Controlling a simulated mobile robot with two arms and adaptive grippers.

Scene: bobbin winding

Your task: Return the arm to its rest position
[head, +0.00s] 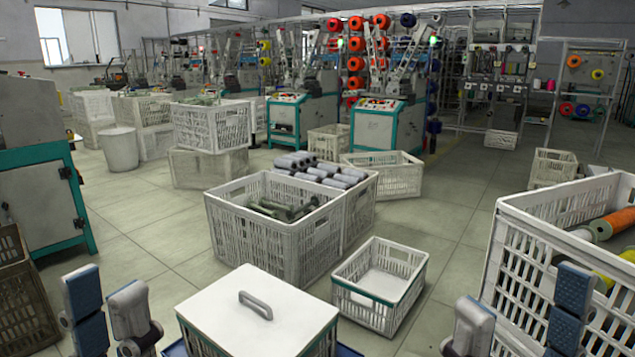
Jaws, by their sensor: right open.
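My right gripper (520,310) is at the lower right edge of the head view. Its two fingers stand wide apart, one with a blue pad, and nothing shows between them. It is open and appears in front of the large white crate on the right. My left gripper (108,298) is at the lower left corner. Its blue-padded finger and grey finger stand fairly close together with a narrow gap. No object shows between them, and whether it is open or shut is unclear. Most of both arms is out of the picture.
A white lidded box (257,312) with a grey handle stands between the grippers. Behind it are an empty white crate (378,318) and a divided crate (268,243) with bobbins. A crate (525,262) with coloured spools stands right. A machine (40,195) stands left. Floor between is clear.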

